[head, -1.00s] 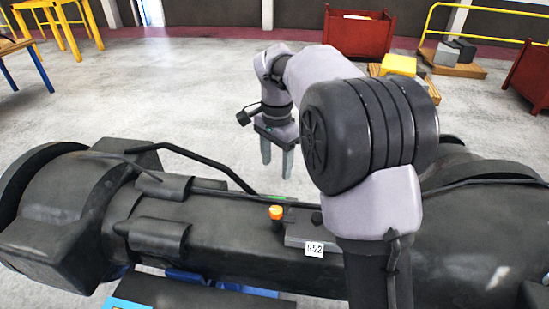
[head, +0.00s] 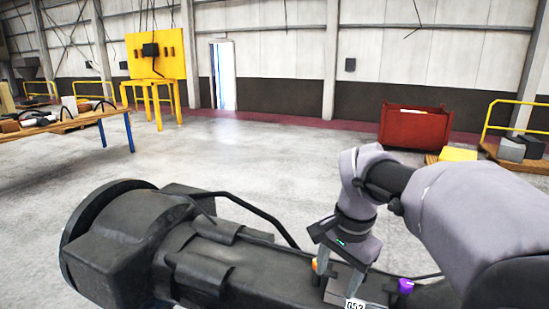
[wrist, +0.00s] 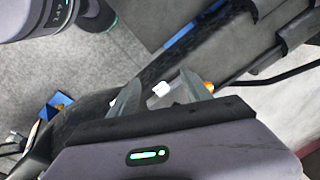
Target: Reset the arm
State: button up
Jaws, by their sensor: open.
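My gripper (head: 338,268) shows in the head view, at the end of my grey arm. It points down over the dark deck of my own base, at the lower right of the picture. Its two grey fingers are apart with nothing visible between them. The wrist view also shows my gripper (wrist: 158,92), with both fingers open and empty above my base. I cannot tell whether the fingertips touch the deck.
A wooden table (head: 75,122) with several items stands at the left. A yellow stand (head: 158,65) is behind it. A red bin (head: 416,127) stands at the back right, near a yellow block (head: 458,154) and grey blocks (head: 512,149). Open concrete floor (head: 245,150) lies between.

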jog(key=s+a+f+n+t+y+b, duration=0.1)
jog(key=s+f+n+t+b, duration=0.3)
jog(key=s+f+b, duration=1.3)
jog(key=s+a+f+n, duration=0.1)
jog(key=s+f, duration=0.1)
jog(key=s, duration=0.2)
jog(key=shift+s+a+f, duration=0.2)
jog(key=shift+s+f, duration=0.05)
jog(key=shift+f, duration=0.15)
jog(key=shift+s, duration=0.1)
